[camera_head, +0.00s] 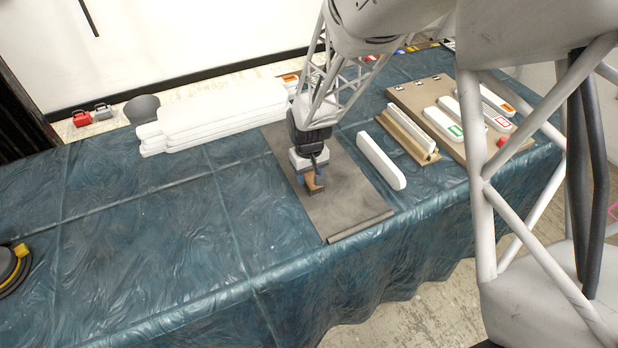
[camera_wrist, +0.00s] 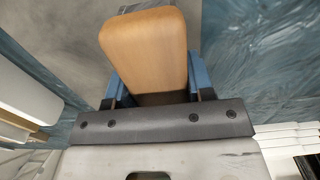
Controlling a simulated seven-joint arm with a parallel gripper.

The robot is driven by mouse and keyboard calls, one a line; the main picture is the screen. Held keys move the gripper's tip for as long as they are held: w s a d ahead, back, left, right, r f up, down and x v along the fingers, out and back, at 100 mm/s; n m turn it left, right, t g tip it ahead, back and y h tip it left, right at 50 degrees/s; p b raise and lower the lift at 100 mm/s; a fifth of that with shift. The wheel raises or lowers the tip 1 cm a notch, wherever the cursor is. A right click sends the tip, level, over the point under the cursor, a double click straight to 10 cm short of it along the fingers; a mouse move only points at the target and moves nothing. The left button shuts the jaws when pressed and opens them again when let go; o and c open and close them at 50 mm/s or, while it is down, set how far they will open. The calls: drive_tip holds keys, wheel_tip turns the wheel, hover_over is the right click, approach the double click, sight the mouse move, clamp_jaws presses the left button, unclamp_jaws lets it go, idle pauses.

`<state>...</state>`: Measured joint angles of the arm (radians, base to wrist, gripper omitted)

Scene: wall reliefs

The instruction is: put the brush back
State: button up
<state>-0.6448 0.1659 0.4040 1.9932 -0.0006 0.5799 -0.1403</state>
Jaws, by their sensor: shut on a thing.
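The brush shows as a tan wooden block (camera_wrist: 145,45) with a dark lower part in the wrist view. My gripper (camera_wrist: 155,84) is shut on it, with a blue finger on either side. In the head view my gripper (camera_head: 314,177) points down over the grey-brown board (camera_head: 357,205), and the brush (camera_head: 316,188) shows as a small brown piece below the fingers. I cannot tell whether the brush touches the board. The underside of the brush is hidden.
A white strip (camera_head: 380,161) lies right of the board. Beyond it are a wooden holder (camera_head: 408,138) with a white bar and a brown panel (camera_head: 436,92) with several labelled white pieces. White slabs (camera_head: 215,118) are stacked at left.

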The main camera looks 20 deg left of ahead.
drive_tip(key=shift+f, duration=1.05)
drive_tip(key=shift+f, duration=0.1)
drive_tip(key=o, duration=0.9)
wheel_tip(320, 180, up, 12)
drive_tip(key=shift+r, duration=0.1)
idle(0.7)
